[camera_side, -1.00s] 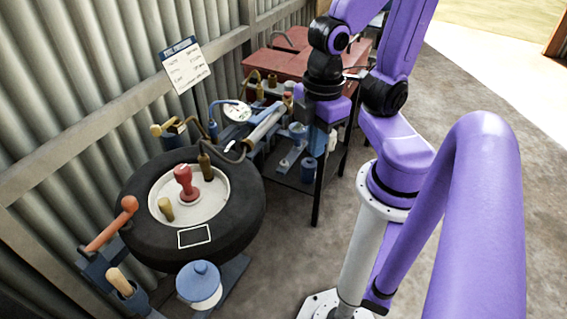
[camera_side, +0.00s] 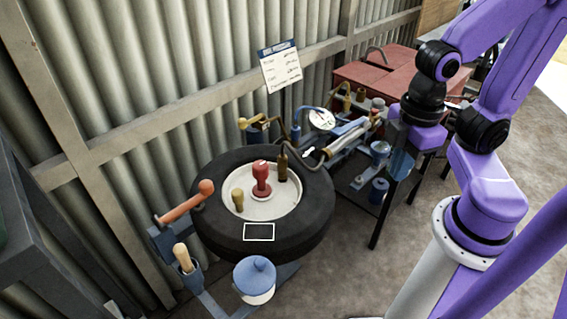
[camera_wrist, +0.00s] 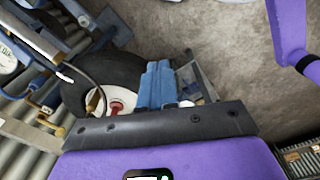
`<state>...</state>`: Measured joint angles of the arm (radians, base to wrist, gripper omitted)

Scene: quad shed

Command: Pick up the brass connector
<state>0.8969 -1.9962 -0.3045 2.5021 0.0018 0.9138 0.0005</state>
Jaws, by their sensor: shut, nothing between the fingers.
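Several brass-coloured parts show, and I cannot tell which is the connector. In the side view, an upright brass fitting (camera_side: 283,167) with a dark hose stands at the tyre's hub, beside a red knob (camera_side: 261,178). A shorter tan-brass piece (camera_side: 238,199) stands on the left of the pale hub disc. A brass valve (camera_side: 254,123) sits by the wall behind the tyre. My gripper's blue fingers (camera_wrist: 158,84) are together and empty in the wrist view, in front of the tyre (camera_wrist: 85,78). In the side view my arm's end is above the bench, right of the tyre; the fingertips are not clear.
A gauge (camera_side: 321,119) and pump parts stand between the tyre and a red toolbox (camera_side: 385,77) on the dark bench. An orange-handled lever (camera_side: 186,203) and blue-lidded pot (camera_side: 255,279) flank the tyre. The corrugated wall is close behind. Concrete floor is open in front.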

